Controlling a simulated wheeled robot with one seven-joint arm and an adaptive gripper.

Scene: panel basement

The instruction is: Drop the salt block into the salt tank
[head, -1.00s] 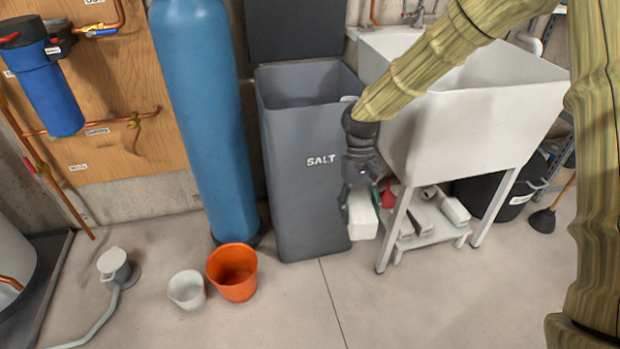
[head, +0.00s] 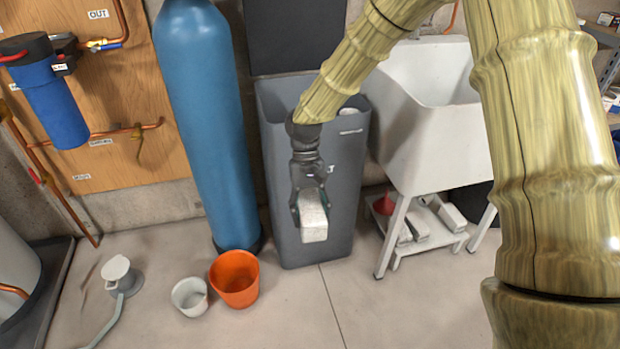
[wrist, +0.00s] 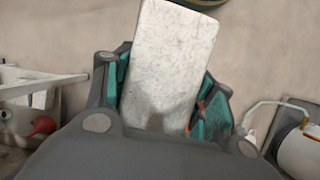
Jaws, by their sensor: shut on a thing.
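A white speckled salt block (head: 313,216) hangs from my gripper (head: 311,197), which is shut on its upper end. The wrist view also shows the block (wrist: 172,65) between the teal finger pads of my gripper (wrist: 165,100). The grey salt tank (head: 345,225) stands upright behind the block, and its open top shows with the dark lid (head: 293,35) raised at the back. In the head view the block is in front of the tank's front face, below the rim. My arm hides part of the tank's opening and its label.
A tall blue cylinder (head: 208,130) stands left of the tank. An orange bucket (head: 234,280) and a white bucket (head: 189,297) are on the floor at front left. A white sink (head: 440,130) stands right, with more blocks on its low shelf (head: 428,244).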

